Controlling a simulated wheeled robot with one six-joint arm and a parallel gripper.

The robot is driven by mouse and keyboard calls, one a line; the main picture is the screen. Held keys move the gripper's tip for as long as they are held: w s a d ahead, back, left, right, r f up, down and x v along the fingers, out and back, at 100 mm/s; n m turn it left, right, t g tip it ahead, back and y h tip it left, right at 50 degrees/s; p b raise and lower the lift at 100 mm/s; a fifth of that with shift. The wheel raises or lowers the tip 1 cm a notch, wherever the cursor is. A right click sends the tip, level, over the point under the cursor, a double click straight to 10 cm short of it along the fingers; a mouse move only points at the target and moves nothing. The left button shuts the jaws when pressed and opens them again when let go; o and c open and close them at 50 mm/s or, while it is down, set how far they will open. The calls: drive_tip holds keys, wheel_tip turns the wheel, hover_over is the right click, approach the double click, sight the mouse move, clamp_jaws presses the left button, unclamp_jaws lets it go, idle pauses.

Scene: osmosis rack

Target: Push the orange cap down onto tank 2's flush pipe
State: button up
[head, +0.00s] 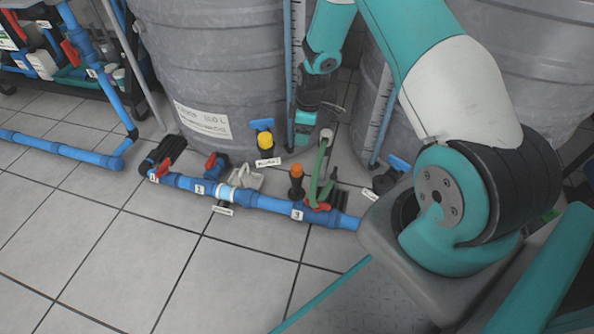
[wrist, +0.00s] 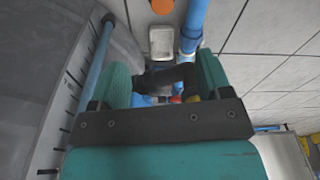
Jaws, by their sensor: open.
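The orange cap (head: 297,170) shows in the head view on top of a short dark upright piece behind the blue floor pipe, near the label 3. Tank 2 (head: 365,130) is the grey tank at the right, partly hidden by my arm. A dark pipe end (head: 384,184) with a blue handle sits at its foot; I cannot tell for sure that it is the flush pipe. My gripper (head: 304,128) hangs in front of the gap between the tanks, above and behind the orange cap. In the wrist view its teal fingers (wrist: 164,86) are apart.
A yellow cap (head: 264,138) stands at the foot of the left tank (head: 215,70). A green hose (head: 320,172) rises right of the orange cap. The blue pipe (head: 270,204) with red valve handles crosses the floor. The tiled floor (head: 110,250) in front is clear.

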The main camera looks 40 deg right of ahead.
drive_tip(key=b, duration=0.6)
hover_over(296, 167)
drive_tip(key=f, duration=1.1)
drive_tip(key=shift+s+d+f, duration=0.1)
drive_tip(key=shift+d+f, duration=0.15)
drive_tip(key=shift+d, duration=0.1)
drive_tip(key=f+b, duration=0.4)
drive_tip(key=f, duration=0.1)
drive_tip(key=shift+a+f+b, duration=0.2)
drive_tip(key=shift+a+b, duration=0.1)
drive_tip(key=shift+r, duration=0.1)
drive_tip(key=shift+c, duration=0.2)
drive_tip(key=c, duration=0.9)
